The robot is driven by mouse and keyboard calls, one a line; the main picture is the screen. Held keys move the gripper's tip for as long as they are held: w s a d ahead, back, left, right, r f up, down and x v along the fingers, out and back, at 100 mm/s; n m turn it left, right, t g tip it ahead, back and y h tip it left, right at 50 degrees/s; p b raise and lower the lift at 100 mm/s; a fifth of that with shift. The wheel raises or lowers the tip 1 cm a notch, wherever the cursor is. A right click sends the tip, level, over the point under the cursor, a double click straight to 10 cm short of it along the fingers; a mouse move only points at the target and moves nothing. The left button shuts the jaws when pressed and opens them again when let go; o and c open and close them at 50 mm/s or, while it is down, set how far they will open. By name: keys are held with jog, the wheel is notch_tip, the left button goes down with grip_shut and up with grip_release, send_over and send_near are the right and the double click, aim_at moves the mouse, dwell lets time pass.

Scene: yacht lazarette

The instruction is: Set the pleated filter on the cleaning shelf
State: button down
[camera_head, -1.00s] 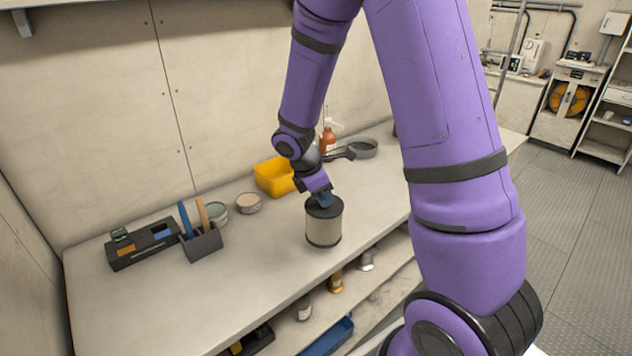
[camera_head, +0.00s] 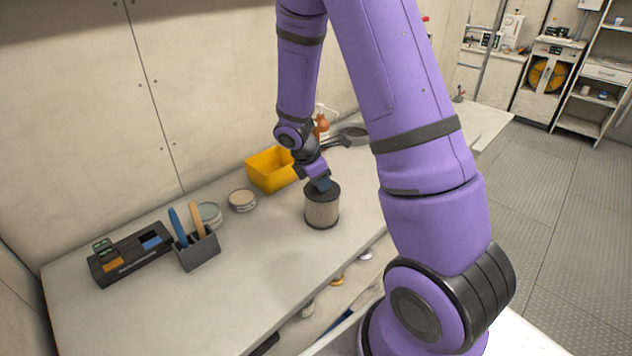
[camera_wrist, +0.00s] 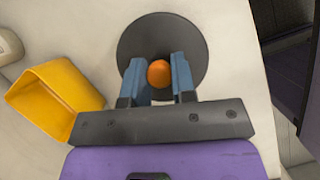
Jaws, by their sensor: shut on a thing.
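The pleated filter (camera_head: 322,210) is a pale ribbed cylinder with dark end caps, upright at the worktop's middle in the head view. My gripper (camera_head: 322,184) is over its top. In the wrist view my gripper (camera_wrist: 158,75) has its blue fingers on either side of an orange knob (camera_wrist: 158,73) at the centre of the filter's round dark cap (camera_wrist: 162,28), shut on it. Whether the filter's base touches the worktop (camera_head: 250,285) is hard to tell. I cannot tell which surface is the cleaning shelf.
An orange bottle (camera_head: 321,127) and a grey pan (camera_head: 353,133) are behind. The front left worktop is clear.

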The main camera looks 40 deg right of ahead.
jog(key=shift+f, duration=0.15)
jog(key=c, duration=1.3)
grip_release()
jog(key=shift+c, duration=0.2)
jog(key=o, duration=0.4)
